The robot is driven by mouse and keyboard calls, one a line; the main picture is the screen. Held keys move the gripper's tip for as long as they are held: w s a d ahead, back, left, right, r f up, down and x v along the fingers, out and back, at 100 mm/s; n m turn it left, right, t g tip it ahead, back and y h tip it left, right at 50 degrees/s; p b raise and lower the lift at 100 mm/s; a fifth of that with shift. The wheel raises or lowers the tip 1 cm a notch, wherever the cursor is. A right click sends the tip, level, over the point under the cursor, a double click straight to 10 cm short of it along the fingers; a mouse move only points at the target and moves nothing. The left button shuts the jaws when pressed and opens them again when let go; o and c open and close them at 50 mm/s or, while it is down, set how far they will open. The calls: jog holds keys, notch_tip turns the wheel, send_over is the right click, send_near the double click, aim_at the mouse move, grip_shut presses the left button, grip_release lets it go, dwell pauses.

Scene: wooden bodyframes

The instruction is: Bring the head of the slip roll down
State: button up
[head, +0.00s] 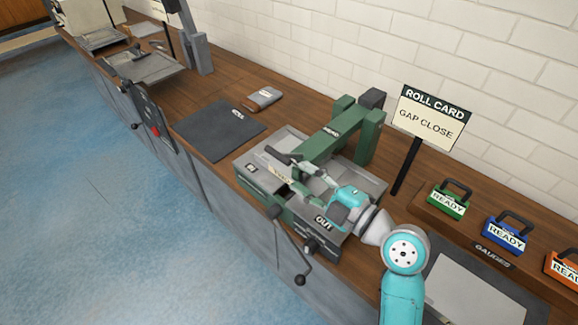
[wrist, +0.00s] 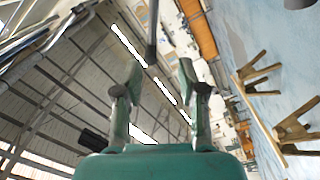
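The slip roll (head: 262,188) is a green and grey machine in the middle of the bench in the head view. Its green head arm (head: 318,150) spans above the grey bed from a green post at the back. A grey lever with dark grips (head: 283,158) lies over the bed. My gripper (head: 306,180) reaches in low over the bed from the right and partly hides the rolls. In the wrist view my gripper (wrist: 161,72) has its two fingers apart, with nothing between the tips. A dark bar (wrist: 152,30) shows beyond the fingers; whether they touch it is unclear.
A sign (head: 427,124) reads "ROLL CARD, GAP CLOSE". Green (head: 447,204) and blue (head: 503,237) READY gauges stand at right. A crank (head: 298,268) hangs at the front, near an OUT label. A dark mat (head: 220,130) and a grey block (head: 264,98) lie to the left.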

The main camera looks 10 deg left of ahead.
jog(key=shift+v, duration=2.35)
